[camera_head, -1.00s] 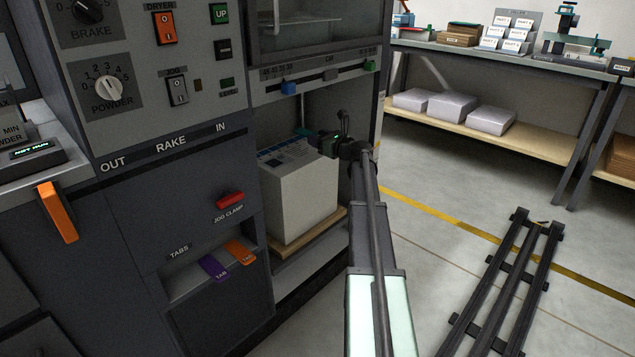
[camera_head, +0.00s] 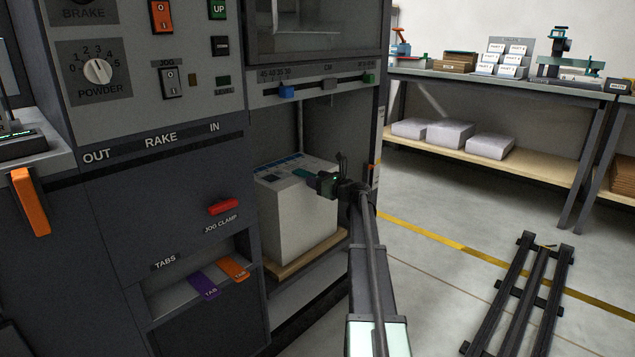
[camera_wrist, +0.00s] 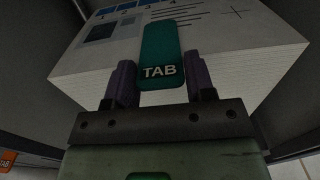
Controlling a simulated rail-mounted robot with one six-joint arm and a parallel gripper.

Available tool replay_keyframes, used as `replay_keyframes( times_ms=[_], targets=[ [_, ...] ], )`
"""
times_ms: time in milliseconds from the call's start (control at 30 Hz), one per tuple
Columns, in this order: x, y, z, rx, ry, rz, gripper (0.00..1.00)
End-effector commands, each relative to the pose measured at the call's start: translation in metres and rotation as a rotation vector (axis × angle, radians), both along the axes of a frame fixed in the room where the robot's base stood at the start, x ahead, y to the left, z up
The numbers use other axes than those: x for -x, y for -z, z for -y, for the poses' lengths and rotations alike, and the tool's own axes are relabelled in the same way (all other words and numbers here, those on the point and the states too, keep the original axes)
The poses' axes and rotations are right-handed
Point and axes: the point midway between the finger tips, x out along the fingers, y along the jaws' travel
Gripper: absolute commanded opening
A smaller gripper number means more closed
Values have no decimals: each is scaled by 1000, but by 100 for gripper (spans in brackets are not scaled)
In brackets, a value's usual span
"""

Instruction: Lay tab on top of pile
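The pile (camera_head: 295,215) is a tall white stack of paper with blue print on top, standing in the machine's open bay. My gripper (camera_head: 318,180) is at its upper right edge. A teal tab (camera_head: 303,174) reaches from it over the pile's top. In the wrist view, the tab (camera_wrist: 160,55), lettered TAB, lies between the two fingers of my gripper (camera_wrist: 162,85), which appear to meet its sides at the near end. Its far part overlaps the printed top of the pile (camera_wrist: 225,45). I cannot tell whether it touches the paper.
A purple tab (camera_head: 204,285) and an orange tab (camera_head: 234,268) sit in the TABS slot left of the bay. A red jog clamp handle (camera_head: 223,207) sticks out above them. The bay's right post (camera_head: 372,130) is close to my arm. Floor to the right is clear before a rack (camera_head: 520,300).

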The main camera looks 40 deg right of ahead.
Motion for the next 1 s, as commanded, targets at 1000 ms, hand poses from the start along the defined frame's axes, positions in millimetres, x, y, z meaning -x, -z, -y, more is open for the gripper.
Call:
replay_keyframes(
  times_ms=[1000],
  targets=[
    [116, -4, 18, 0, 1, 0, 71]
  ],
)
